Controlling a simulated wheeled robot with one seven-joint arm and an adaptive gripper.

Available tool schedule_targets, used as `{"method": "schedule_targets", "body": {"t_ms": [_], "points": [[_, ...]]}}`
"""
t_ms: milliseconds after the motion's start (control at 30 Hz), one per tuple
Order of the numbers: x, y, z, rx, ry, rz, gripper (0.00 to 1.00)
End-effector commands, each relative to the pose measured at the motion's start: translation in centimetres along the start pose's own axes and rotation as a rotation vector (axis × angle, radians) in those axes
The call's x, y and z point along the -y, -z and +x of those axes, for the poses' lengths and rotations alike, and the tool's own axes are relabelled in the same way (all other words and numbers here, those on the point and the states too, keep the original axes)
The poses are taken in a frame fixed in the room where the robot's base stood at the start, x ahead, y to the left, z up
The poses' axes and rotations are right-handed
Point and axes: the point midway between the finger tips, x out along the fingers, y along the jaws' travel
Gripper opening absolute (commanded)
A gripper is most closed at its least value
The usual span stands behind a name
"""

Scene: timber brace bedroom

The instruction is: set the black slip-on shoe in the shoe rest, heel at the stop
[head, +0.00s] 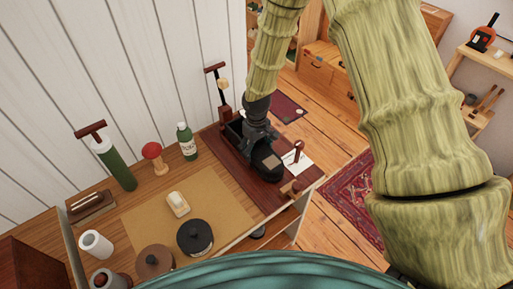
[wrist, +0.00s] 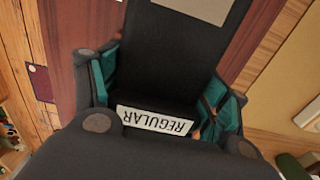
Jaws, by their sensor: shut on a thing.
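The black slip-on shoe (head: 267,160) is at my gripper (head: 258,142), low over the dark red-brown board at the right of the bench. In the wrist view, my gripper (wrist: 165,98) is shut with teal pads on both sides of a black body (wrist: 180,45), which I take for the shoe. It carries a white label reading "REGULAR" (wrist: 156,119) and a tan patch. A dark trough-like shape (head: 235,127) on the board, perhaps the shoe rest, is partly hidden by my gripper. I cannot tell whether the shoe touches it, nor where the heel stop is.
A green bottle (head: 187,142), a red-topped brush (head: 153,154) and a green cylinder (head: 117,168) stand along the wall. A black round tin (head: 195,237) sits on the tan mat (head: 220,202). A red knobbed piece (head: 298,150) stands right of the shoe by a white card.

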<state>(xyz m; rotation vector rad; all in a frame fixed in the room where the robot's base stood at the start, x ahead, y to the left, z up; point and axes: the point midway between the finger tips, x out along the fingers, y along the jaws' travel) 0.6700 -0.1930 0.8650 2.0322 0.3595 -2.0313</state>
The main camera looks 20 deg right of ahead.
Motion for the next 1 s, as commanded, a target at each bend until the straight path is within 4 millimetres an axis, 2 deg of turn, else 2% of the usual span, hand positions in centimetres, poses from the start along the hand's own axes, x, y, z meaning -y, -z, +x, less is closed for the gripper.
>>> {"method": "schedule_targets", "body": {"t_ms": [167, 200, 300, 767, 1000], "points": [[0.0, 0.0, 0.3, 0.0, 0.0, 0.0, 0.37], [0.0, 0.0, 0.2, 0.0, 0.0, 0.0, 0.8], [0.0, 0.0, 0.2, 0.0, 0.0, 0.0, 0.96], [0.0, 0.0, -0.2, -0.001, 0.0, 0.0, 0.96], [-0.1, 0.1, -2.2, -0.003, -0.001, 0.001, 0.96]]}}
